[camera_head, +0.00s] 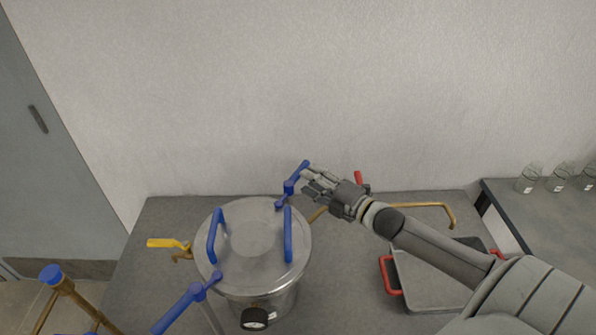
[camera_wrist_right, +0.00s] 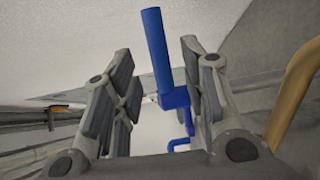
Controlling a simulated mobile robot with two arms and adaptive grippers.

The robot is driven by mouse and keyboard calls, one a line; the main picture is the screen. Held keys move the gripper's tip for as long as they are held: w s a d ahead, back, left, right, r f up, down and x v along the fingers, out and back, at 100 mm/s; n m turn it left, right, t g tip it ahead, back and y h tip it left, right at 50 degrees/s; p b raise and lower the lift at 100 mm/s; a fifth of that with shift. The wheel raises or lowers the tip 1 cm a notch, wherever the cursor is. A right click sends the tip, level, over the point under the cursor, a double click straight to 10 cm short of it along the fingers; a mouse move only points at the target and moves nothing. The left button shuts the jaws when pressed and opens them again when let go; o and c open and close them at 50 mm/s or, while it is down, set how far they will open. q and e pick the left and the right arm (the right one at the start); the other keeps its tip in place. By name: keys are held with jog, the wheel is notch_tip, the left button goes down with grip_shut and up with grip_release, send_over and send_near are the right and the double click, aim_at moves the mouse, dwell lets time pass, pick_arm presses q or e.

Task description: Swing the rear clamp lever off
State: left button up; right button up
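The rear clamp lever (camera_head: 294,182) is blue and stands at the back right of the steel vessel's round lid (camera_head: 252,240). It tilts up and to the right. My right gripper (camera_head: 309,181) is just right of the lever, with its fingers pointing left towards it. In the right wrist view the blue lever (camera_wrist_right: 157,55) shows upright between the two spread fingers, nearer the right one. A gap shows on the left; contact on the right cannot be told. A second blue clamp lever (camera_head: 184,305) is at the vessel's front left. My left gripper is not in view.
Two blue handles (camera_head: 288,235) stand on the lid. A yellow-handled valve (camera_head: 168,243) is at the left, a gauge (camera_head: 254,319) at the front. A brass pipe (camera_head: 425,206) and a red-handled tray (camera_head: 432,291) lie right, under my right arm. The wall is close behind.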

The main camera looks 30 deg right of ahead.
aim_at(298, 173)
jog(key=shift+p+x, duration=0.45)
jog(key=shift+x, duration=2.35)
grip_shut()
jog(key=shift+a, duration=0.1)
